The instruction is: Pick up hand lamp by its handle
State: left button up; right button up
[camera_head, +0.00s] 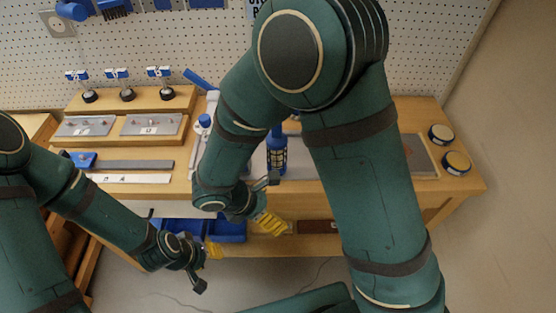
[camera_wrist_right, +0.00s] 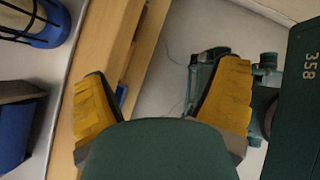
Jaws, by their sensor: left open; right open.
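The hand lamp (camera_head: 277,154), blue with a dark cage around a pale middle, stands on the bench just behind my right gripper (camera_head: 270,205). Its lower end, with a blue ring and black bars, shows at the upper left of the right wrist view (camera_wrist_right: 40,28). My right gripper is open and empty at the bench's front edge, with both yellow fingers apart in the wrist view (camera_wrist_right: 165,85). The lamp lies outside the fingers. My left gripper (camera_head: 206,268) is open and empty, low in front of the bench.
Blue bins (camera_head: 228,231) sit below the bench's front edge. Two round tins (camera_head: 457,163) stand at the bench's right end. Grey plates (camera_head: 152,124) and a wooden block with small dials (camera_head: 128,97) are at the left. My right arm hides part of the bench.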

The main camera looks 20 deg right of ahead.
aim_at(270, 151)
jog(key=w+a+r+n+t+h+b, duration=0.1)
jog(key=w+a+r+n+t+h, duration=0.1)
jog(key=w+r+t, duration=0.3)
jog(key=w+a+r+n+t+h+b, duration=0.1)
jog(key=a+r+n+t+h, duration=0.15)
jog(key=r, duration=0.35)
jog(key=shift+y, duration=0.35)
jog(key=b+x, duration=0.1)
jog(key=x, duration=0.6)
jog(key=shift+d, duration=0.25)
jog(key=shift+d+r+b+x, duration=0.15)
jog(key=shift+b+x, duration=0.1)
jog(key=shift+x, duration=0.85)
jog(key=shift+r+b+x, duration=0.15)
jog(key=shift+b+x, duration=0.05)
jog(key=shift+x, duration=0.95)
jog(key=shift+d+r+b+x, duration=0.15)
jog(key=shift+b+x, duration=0.1)
jog(key=shift+x, duration=0.85)
jog(key=shift+a, duration=0.1)
jog(key=shift+r, duration=0.1)
jog(key=c, duration=1.5)
